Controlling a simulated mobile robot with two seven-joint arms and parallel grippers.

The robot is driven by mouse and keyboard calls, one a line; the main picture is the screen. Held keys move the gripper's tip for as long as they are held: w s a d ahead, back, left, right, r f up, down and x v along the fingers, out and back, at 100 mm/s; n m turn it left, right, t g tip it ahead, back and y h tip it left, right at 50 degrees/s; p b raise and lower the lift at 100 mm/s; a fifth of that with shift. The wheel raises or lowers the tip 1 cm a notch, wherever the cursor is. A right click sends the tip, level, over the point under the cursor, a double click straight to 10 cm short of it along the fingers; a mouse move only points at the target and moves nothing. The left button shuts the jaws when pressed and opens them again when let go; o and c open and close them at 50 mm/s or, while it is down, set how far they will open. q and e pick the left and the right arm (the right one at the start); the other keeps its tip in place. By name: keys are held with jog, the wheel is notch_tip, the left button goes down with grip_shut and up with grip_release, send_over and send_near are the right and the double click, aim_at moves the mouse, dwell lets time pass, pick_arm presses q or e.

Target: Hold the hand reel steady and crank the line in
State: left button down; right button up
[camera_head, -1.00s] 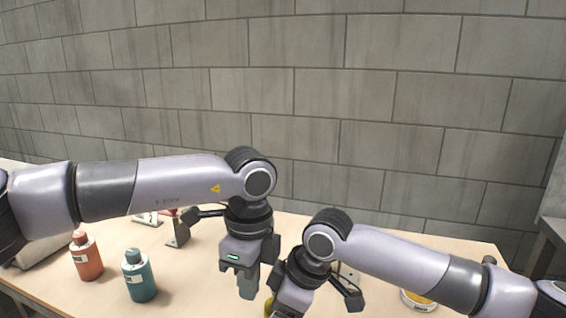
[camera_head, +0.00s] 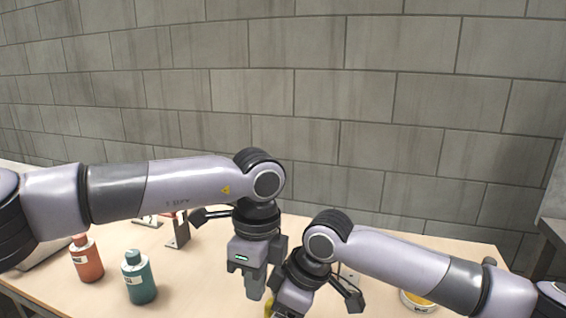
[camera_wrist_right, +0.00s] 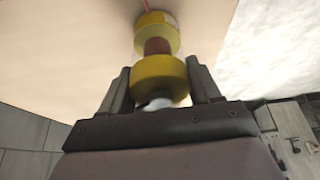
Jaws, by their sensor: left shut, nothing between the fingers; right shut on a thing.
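The hand reel (camera_wrist_right: 163,77) has yellow flanges and a dark red middle, with a red line (camera_wrist_right: 146,5) running off its far end in the right wrist view. My right gripper (camera_wrist_right: 160,88) is shut on the reel's near end, with a finger on each side. In the head view only a sliver of yellow (camera_head: 268,308) shows between the two wrists at the bottom edge. My left gripper (camera_head: 255,293) is shut and empty, pointing down just left of that sliver. Whether it touches the reel is hidden. The crank handle cannot be made out.
An orange bottle (camera_head: 87,261) and a teal bottle (camera_head: 139,281) stand on the table (camera_head: 200,280) at the left. A metal bracket (camera_head: 177,233) stands behind them. A round tin with yellow contents (camera_head: 417,303) is at the right, partly behind my right arm. A block wall closes the back.

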pick_arm(q)
jog(key=shift+w+d, duration=0.1)
jog(key=shift+w, duration=0.2)
dwell(0.4)
jog(key=shift+w+d, duration=0.15)
jog(key=shift+w, duration=0.4)
jog(key=shift+w+d, duration=0.15)
jog(key=shift+w, duration=0.35)
jog(key=shift+w+d, duration=0.3)
jog(key=shift+w, duration=0.1)
notch_tip(320, 180, up, 6)
jog(key=shift+w+a, duration=0.2)
jog(key=shift+a, duration=0.05)
dwell(0.6)
jog(key=shift+s, duration=0.1)
